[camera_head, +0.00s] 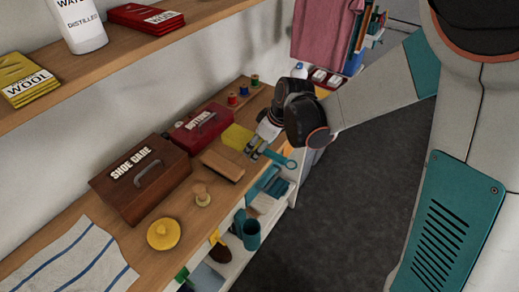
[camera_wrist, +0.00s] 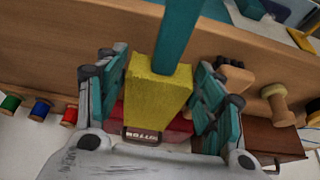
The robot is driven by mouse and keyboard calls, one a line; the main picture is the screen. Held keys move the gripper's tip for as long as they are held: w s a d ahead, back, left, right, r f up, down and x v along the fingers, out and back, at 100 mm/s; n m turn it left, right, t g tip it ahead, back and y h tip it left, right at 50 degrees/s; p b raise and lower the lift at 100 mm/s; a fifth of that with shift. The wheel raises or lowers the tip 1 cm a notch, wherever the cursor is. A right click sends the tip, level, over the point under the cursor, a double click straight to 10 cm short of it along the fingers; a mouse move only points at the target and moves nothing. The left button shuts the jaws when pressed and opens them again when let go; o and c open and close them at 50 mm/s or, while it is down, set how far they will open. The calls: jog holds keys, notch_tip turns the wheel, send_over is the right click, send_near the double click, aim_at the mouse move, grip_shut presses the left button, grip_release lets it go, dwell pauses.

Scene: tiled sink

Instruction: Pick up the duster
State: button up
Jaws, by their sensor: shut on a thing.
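The duster (camera_head: 237,137) has a yellow block-shaped head and a flat teal handle that ends in a ring. In the head view it is at the shelf's front edge, with the handle pointing out to the right. My gripper (camera_head: 256,153) is over it and hides part of it. In the wrist view the yellow head of the duster (camera_wrist: 157,92) sits between the two fingers of my gripper (camera_wrist: 160,85), which is shut on it. The teal handle runs up out of that picture. I cannot tell whether the duster touches the shelf.
The wooden shelf (camera_head: 130,240) also holds a red tin (camera_head: 200,128), a brown shoe-care box (camera_head: 140,180), a wooden brush (camera_head: 222,165), a wooden spool-like piece (camera_head: 202,197) and coloured thread spools (camera_head: 243,90). An upper shelf (camera_head: 130,45) overhangs. Open floor (camera_head: 340,190) lies right.

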notch_tip(320, 180, up, 16)
jog(key=p, duration=0.4)
jog(key=shift+s+p, duration=0.15)
jog(key=shift+p, duration=0.15)
